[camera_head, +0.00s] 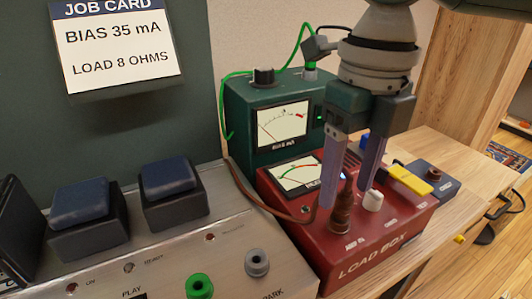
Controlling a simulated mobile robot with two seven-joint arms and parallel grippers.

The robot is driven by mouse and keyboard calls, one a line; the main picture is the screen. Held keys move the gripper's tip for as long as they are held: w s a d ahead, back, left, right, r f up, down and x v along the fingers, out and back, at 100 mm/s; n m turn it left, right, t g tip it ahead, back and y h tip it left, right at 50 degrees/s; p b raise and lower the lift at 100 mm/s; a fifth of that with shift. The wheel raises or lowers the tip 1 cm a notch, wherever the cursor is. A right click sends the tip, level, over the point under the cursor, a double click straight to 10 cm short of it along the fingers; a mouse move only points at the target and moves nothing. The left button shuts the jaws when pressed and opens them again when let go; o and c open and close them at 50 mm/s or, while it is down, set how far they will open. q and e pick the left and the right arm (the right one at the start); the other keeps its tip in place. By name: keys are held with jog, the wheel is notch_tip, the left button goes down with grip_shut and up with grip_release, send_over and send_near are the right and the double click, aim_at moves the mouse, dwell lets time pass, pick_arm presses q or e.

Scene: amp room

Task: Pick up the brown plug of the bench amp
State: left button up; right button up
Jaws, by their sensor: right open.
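The brown plug (342,208) stands upright at the front-left of the red load box (385,240). A brown cable (250,196) runs from behind the grey panel along the left side of the load box toward the plug; where it joins is hidden. My right gripper (347,194) reaches down from the top right and is open. Its two purple fingers are around the upper part of the plug, one on the left and one on the right. I cannot tell whether either finger touches it. My left gripper is not in view.
A white knob (373,201) is close to the right finger. A yellow block (410,180) and a dark blue box (434,182) are farther right. The green meter (265,110) with a green cable stands behind. A grey panel (170,265) with blue switches fills the left.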

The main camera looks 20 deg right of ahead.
aim_at(342, 209)
notch_tip(342, 209, down, 3)
jog(key=shift+r, duration=0.1)
grip_shut()
dwell(0.5)
